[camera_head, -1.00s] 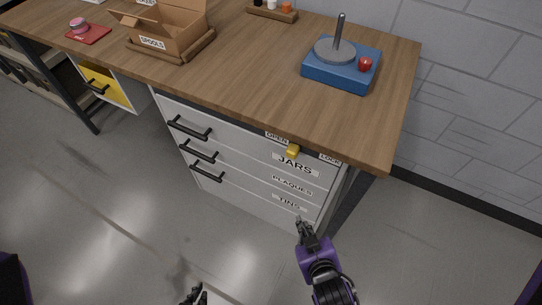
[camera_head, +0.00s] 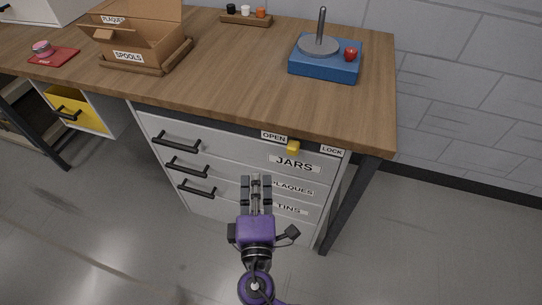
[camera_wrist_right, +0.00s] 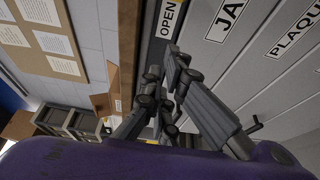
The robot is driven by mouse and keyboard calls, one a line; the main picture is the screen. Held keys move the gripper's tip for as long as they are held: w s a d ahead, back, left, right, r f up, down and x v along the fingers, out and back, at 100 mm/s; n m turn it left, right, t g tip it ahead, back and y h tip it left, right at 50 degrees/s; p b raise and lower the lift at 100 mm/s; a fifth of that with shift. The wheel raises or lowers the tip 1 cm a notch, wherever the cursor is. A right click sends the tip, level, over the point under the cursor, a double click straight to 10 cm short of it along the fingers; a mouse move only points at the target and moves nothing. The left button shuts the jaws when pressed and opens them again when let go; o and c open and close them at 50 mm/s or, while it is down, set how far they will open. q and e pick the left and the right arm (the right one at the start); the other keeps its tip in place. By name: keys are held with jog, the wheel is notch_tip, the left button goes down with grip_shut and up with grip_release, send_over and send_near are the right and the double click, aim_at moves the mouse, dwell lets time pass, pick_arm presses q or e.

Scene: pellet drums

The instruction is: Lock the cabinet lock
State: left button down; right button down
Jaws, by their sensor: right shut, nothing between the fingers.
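The cabinet (camera_head: 235,165) under the table's right end has a small yellow lock knob (camera_head: 293,146) at its top edge. The knob sits between the OPEN label (camera_head: 273,136) and the LOCK label (camera_head: 332,150), nearer OPEN. My right gripper (camera_head: 257,178) is shut and empty. In the head view it shows in front of the drawer fronts, below and left of the knob, apart from it. In the right wrist view its fingers (camera_wrist_right: 170,75) are close to the OPEN label (camera_wrist_right: 170,18); I cannot make out the knob there. My left gripper is not in view.
The wooden tabletop (camera_head: 235,75) overhangs the cabinet. Black drawer handles (camera_head: 176,145) stick out at left. A dark table leg (camera_head: 345,200) stands at right. A blue base with a post (camera_head: 325,62) and a SPOOLS box (camera_head: 140,45) stand on top.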

aim_at(293, 148)
jog(key=shift+w+d, duration=0.1)
jog(key=shift+d, duration=0.05)
jog(key=w+d+p, duration=0.3)
jog(key=w, duration=0.5)
jog(key=shift+w+d+p, duration=0.25)
jog(key=shift+w+p, duration=0.1)
jog(key=shift+d, duration=0.1)
